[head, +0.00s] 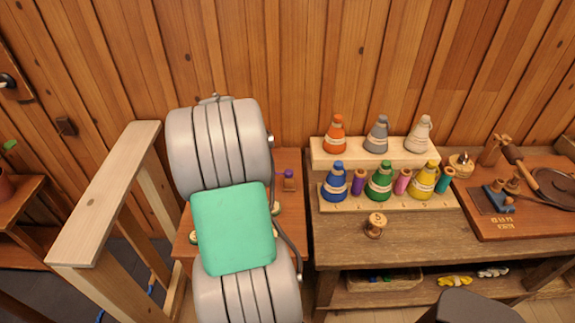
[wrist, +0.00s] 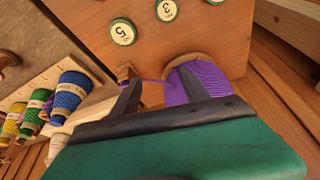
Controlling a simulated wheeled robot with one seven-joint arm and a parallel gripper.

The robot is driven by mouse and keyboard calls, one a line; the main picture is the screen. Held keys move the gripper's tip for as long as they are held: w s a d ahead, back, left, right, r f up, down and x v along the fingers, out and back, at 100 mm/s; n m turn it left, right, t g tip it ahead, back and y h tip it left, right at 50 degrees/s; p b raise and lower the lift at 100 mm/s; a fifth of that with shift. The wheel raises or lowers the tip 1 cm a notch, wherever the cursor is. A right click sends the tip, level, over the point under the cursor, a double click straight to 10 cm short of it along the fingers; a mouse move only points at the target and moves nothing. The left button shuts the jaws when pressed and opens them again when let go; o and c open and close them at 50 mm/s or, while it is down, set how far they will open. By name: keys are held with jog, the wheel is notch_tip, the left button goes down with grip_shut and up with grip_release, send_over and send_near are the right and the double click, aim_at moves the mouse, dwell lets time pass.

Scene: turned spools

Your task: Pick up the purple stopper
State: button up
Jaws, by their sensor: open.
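A small purple-topped wooden piece (head: 289,178) stands on the low side table, just right of my arm in the head view. In the wrist view a large purple thread-wound piece with a wooden flange (wrist: 208,78) is close behind the right finger. A purple strand runs from it to a small wooden piece (wrist: 125,72) near the left finger. I cannot tell for sure which of these is the stopper. My gripper (wrist: 160,86) is open, with its two dark fingers apart and nothing clearly held. My arm hides my gripper in the head view.
Green-edged numbered discs (wrist: 122,32) lie on the side table. To the right, a workbench (head: 340,243) bears a stepped rack (head: 322,153) of coloured cones and spools. A wooden rail (head: 105,195) stands left, and a plank wall (head: 300,70) closes the back.

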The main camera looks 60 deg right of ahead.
aim_at(289, 172)
jog(key=s+d+f+m+g, duration=0.1)
jog(key=s+d+f+m, duration=0.25)
jog(key=s+d, duration=0.5)
jog(key=shift+h, duration=0.3)
jog(key=p+x, duration=0.1)
jog(key=x, duration=0.2)
jog(key=d+p+x, duration=0.1)
jog(key=p+x, duration=0.1)
jog(key=x, duration=0.2)
jog(key=shift+w, duration=0.25)
grip_shut()
